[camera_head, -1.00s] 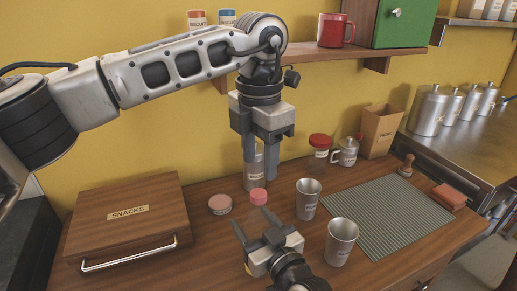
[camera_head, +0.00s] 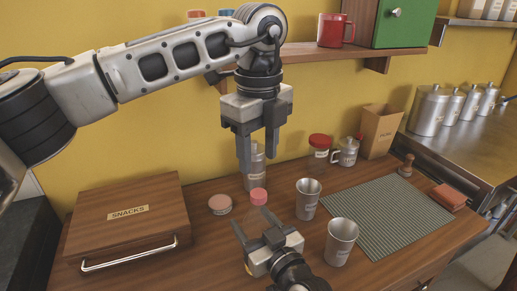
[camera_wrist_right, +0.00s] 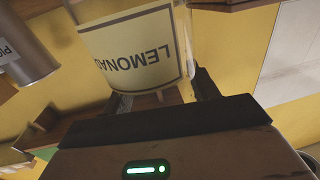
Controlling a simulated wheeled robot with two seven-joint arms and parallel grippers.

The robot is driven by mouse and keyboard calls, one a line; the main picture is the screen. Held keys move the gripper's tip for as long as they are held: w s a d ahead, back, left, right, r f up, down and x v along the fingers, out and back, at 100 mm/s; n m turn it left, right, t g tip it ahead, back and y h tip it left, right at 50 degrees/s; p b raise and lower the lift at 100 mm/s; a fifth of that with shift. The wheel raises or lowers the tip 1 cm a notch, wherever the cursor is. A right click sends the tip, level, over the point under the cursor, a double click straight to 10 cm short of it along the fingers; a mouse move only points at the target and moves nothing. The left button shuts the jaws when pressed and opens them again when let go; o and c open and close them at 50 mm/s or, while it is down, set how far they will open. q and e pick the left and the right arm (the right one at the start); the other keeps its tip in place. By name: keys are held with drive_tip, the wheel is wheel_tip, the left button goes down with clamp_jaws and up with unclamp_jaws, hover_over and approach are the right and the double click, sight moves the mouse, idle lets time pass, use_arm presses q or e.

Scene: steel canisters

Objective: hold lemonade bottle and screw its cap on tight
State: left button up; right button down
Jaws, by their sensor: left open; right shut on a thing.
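The lemonade bottle shows in the right wrist view by its pale label (camera_wrist_right: 132,48), whose lettering is upside down there. My right gripper (camera_head: 251,214) is shut on the bottle; in the right wrist view its dark fingers flank the label. My left gripper (camera_head: 257,158) is open and empty, pointing down, above and apart from the cap.
Steel cups (camera_head: 308,200) (camera_head: 341,240) stand at right. A wall shelf (camera_head: 330,50) is beside my left wrist. A green mat (camera_head: 385,215) lies clear.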

sight(258, 193)
use_arm(q)
drive_tip(key=shift+f, duration=4)
drive_tip(key=shift+c, duration=0.4)
clamp_jaws()
